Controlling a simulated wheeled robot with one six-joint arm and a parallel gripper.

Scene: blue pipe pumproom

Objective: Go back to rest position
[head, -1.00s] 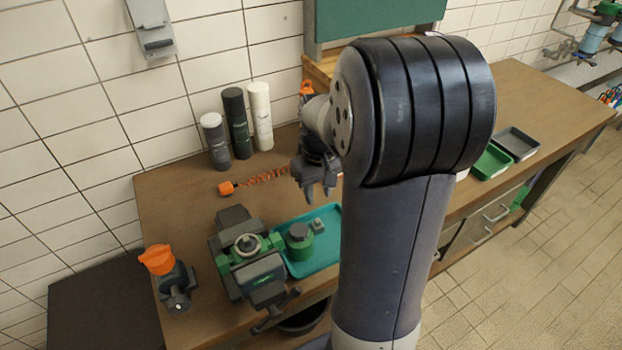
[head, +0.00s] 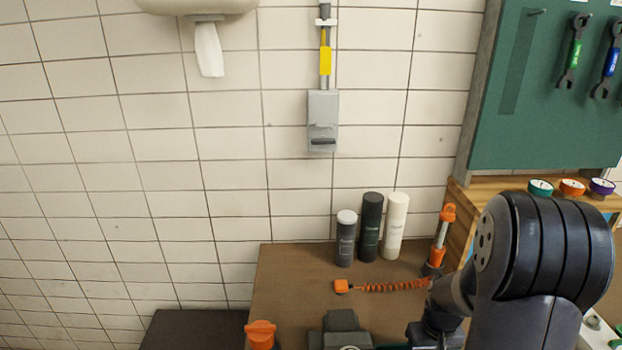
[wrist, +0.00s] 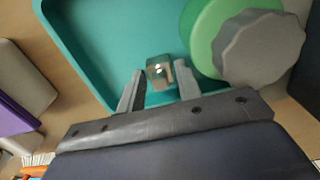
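My gripper (wrist: 158,84) is open over the teal tray (wrist: 85,45) in the wrist view, its two fingers spread apart. A small shiny block (wrist: 160,72) shows between and just beyond the fingertips; I cannot tell its exact height, but the fingers do not appear closed on it. A green round part (wrist: 203,35) with a grey knob (wrist: 260,48) is to the right in the tray.
Three bottles (head: 371,227) stand on the workbench (head: 285,285) against the tiled wall. An orange coiled cord (head: 395,286) lies in front of them. A green tool board (head: 545,90) hangs at right. An orange-topped device (head: 261,335) and the vise (head: 345,328) show at the bottom edge.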

